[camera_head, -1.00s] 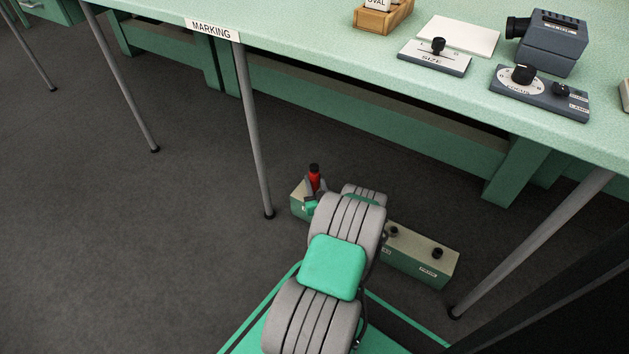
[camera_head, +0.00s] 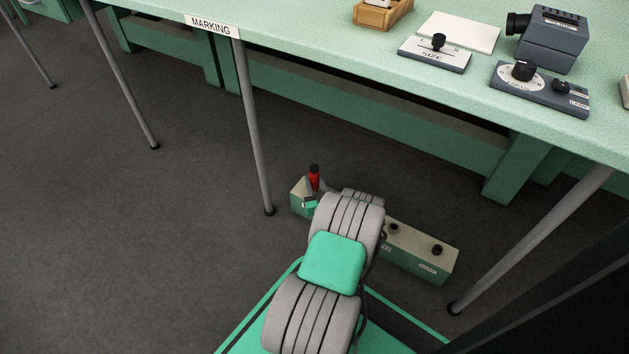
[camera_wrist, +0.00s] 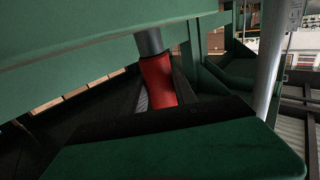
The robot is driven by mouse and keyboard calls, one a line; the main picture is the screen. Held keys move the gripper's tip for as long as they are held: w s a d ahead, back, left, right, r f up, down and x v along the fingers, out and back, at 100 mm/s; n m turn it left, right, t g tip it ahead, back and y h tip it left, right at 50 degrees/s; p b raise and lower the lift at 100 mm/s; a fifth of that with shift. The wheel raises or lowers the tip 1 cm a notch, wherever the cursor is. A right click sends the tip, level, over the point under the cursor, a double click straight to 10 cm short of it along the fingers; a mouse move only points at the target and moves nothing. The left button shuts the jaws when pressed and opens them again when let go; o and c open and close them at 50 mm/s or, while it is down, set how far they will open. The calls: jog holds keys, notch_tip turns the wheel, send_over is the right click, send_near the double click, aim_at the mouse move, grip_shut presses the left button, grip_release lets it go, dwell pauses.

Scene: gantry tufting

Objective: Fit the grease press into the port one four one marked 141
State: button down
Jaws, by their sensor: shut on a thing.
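The grease press (camera_head: 314,179) is a red cylinder with a black top, standing about upright at the left end of a low green box in the head view. In the wrist view the red press (camera_wrist: 158,82) shows with a grey metal part at one end. My gripper (camera_head: 312,190) is shut on its red body. The low box (camera_head: 415,256) lies on the floor under the table, with dark round fittings on top and small labels too small to read. The mark 141 cannot be made out. My arm hides the box's middle, and the press's lower end is hidden.
The green table (camera_head: 330,50) overhangs the box, with a grey leg (camera_head: 252,130) left of it and another (camera_head: 530,245) to the right. A MARKING label (camera_head: 212,27) is on the table edge. Open floor (camera_head: 150,240) lies to the left.

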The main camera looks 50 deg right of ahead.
aim_at(315, 175)
jog(key=c, duration=0.9)
grip_release()
jog(key=shift+f, duration=0.1)
jog(key=r+p, duration=0.2)
jog(key=r, duration=0.1)
jog(key=r+p, duration=0.1)
jog(key=shift+s+a+r, duration=0.2)
jog(key=shift+s+r, duration=0.05)
jog(key=shift+r, duration=0.1)
jog(key=s+a+r+p, duration=0.2)
jog(key=s+a+p, duration=0.1)
jog(key=p, duration=0.1)
jog(key=s+a+r+p, duration=0.3)
jog(key=p, duration=0.1)
jog(key=s+a+r+p, duration=0.2)
jog(key=a+r+p, duration=0.1)
jog(key=a+p, duration=0.1)
jog(key=shift+s+r, duration=0.2)
jog(key=shift+s, duration=0.2)
